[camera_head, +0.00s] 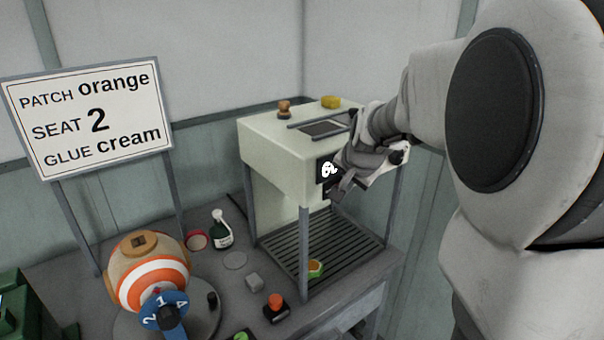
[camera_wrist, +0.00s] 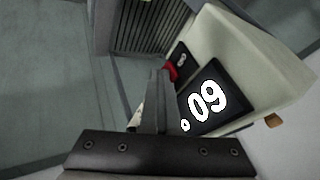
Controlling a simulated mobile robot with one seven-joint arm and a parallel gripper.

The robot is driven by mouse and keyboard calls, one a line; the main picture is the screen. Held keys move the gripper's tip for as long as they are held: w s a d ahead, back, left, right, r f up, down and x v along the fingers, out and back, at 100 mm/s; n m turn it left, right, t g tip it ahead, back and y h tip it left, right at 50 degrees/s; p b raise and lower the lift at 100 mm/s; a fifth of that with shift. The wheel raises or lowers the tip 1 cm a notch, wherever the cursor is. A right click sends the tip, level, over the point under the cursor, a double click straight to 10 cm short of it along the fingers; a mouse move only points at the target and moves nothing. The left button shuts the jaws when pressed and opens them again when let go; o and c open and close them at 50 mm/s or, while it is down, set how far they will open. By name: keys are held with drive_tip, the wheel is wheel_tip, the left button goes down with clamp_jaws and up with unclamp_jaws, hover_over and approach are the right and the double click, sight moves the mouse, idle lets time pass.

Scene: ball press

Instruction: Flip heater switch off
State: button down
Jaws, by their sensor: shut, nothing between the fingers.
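The press machine (camera_head: 270,152) is a cream cabinet on legs with a dark display (camera_head: 327,170) on its front. In the wrist view the display (camera_wrist: 204,97) shows white figures that look like an upside-down 60 with a degree sign. A small red switch (camera_wrist: 171,72) sits beside the display, near a smaller dark panel (camera_wrist: 180,57). My gripper (camera_head: 337,196) is shut and empty in front of the machine. In the wrist view its fingertips (camera_wrist: 160,76) are right beside the red switch and partly cover it. I cannot tell whether they touch, nor the switch's exact position.
A slatted grate (camera_head: 325,248) lies under the machine. A sign (camera_head: 88,115) rises at the left.

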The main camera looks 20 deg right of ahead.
drive_tip(key=shift+w+a+r, duration=0.15)
drive_tip(key=shift+w+a, duration=0.2)
drive_tip(key=shift+a, duration=0.25)
drive_tip(key=shift+d, duration=0.15)
drive_tip(key=shift+d+r+b, duration=0.1)
drive_tip(key=shift+d+b, duration=0.3)
drive_tip(key=shift+d, duration=0.05)
